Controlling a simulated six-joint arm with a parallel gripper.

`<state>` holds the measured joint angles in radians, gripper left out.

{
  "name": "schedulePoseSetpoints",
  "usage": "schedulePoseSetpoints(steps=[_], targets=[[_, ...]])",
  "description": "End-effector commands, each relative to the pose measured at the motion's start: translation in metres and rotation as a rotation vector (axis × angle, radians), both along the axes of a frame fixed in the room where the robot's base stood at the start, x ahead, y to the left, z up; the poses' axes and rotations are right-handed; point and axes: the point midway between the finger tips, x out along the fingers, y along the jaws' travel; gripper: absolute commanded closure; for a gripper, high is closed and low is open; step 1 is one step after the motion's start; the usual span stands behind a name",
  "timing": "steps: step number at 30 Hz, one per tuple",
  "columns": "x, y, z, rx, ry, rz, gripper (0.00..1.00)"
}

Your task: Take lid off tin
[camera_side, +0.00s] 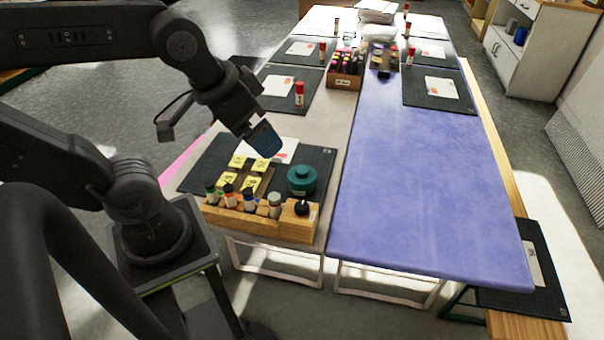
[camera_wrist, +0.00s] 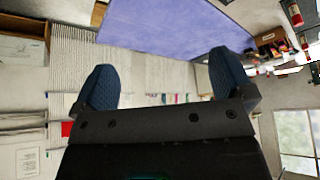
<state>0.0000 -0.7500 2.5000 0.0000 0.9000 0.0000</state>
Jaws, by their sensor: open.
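The tin (camera_side: 301,181) is a round teal container with a small raised lid (camera_side: 302,171) on top. It stands upright at the right of the near dark mat, behind the wooden rack. In the side view the lid appears to be on the tin. My gripper (camera_side: 266,140) is above and to the left of the tin, over the back of the mat, apart from it. In the wrist view my gripper (camera_wrist: 165,88) shows two blue fingers spread wide with nothing between them. The tin is not visible in the wrist view.
A wooden rack (camera_side: 290,227) with several small bottles runs along the near table edge, in front of the tin. The purple tabletop (camera_side: 420,180) to the right is mostly clear. A glue stick (camera_side: 299,94) stands farther back.

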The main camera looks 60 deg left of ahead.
Motion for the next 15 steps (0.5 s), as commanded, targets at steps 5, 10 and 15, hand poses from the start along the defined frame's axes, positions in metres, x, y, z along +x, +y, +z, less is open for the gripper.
schedulePoseSetpoints(steps=[5,10,15], targets=[[0.0,0.0,0.0,0.0,0.0,0.0,0.0],[0.01,0.004,-0.001,0.041,0.026,-0.059,0.0],[0.049,0.022,-0.009,0.176,0.121,-0.306,0.0]])
